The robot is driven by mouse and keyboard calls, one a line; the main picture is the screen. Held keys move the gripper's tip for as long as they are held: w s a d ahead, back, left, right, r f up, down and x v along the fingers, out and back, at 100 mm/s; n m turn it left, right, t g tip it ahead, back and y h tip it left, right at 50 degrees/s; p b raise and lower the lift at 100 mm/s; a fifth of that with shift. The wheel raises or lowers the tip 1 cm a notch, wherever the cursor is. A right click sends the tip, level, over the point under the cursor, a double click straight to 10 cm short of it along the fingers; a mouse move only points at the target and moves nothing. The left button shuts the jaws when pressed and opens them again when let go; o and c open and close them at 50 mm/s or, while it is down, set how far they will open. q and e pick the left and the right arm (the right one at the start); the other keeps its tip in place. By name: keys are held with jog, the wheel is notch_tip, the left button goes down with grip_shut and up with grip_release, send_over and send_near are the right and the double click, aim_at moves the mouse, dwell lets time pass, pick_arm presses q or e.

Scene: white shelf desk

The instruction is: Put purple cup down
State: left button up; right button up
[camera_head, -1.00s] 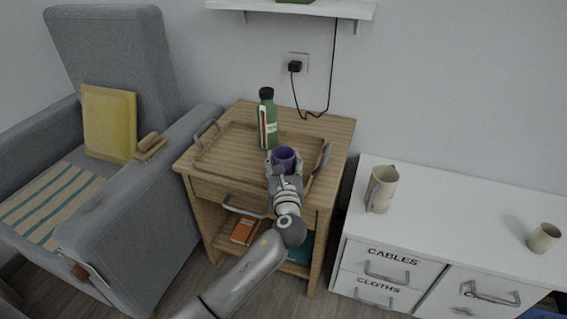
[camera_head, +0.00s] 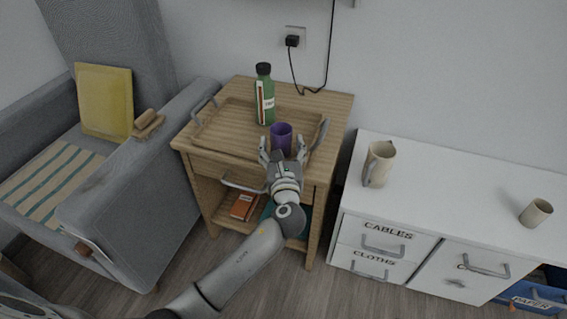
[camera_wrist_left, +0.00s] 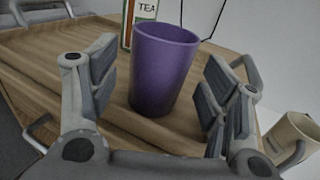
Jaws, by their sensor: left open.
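The purple cup (camera_head: 281,137) stands upright in the wooden tray (camera_head: 222,146) on the small wooden table, near the tray's front right. My left gripper (camera_head: 282,151) is open just in front of the cup. In the left wrist view the purple cup (camera_wrist_left: 162,68) stands on the wood a little beyond and between the open fingers (camera_wrist_left: 160,88), with a gap on both sides. My right gripper is not in view.
A green bottle (camera_head: 264,95) stands behind the cup in the tray. A grey armchair (camera_head: 150,190) is at the left. A white cabinet (camera_head: 450,185) at the right bears a beige jug (camera_head: 379,165) and a beige cup (camera_head: 535,213).

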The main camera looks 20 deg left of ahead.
pick_arm(q)
jog(key=p+v, duration=0.1)
jog(key=v, duration=0.7)
jog(key=shift+s, duration=0.25)
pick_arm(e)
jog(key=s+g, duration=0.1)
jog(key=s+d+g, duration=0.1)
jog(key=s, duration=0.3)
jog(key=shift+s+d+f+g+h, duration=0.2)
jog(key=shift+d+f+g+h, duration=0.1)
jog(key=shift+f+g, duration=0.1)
pick_arm(q)
jog(key=s+a+f+n+g+h, duration=0.1)
jog(key=s+a+f+n+g, duration=0.3)
jog(key=s+f+n, duration=0.3)
jog(key=s+a+f+n+g, duration=0.35)
jog(key=s+n, duration=0.25)
jog(key=n, duration=0.3)
jog(key=s+d+f+n+g+h, duration=0.1)
jog(key=s+n+g+h, duration=0.1)
jog(key=s+n, duration=0.5)
jog(key=s+d+f+n+g+h, duration=0.1)
jog(key=s+n+g+h, duration=0.2)
jog(key=s+n, duration=0.3)
jog(key=s, duration=0.3)
jog(key=shift+s+d+f+n+g+h, duration=0.2)
jog(key=shift+d+f+n+g+h, duration=0.1)
jog(key=shift+d+f+n+g, duration=0.1)
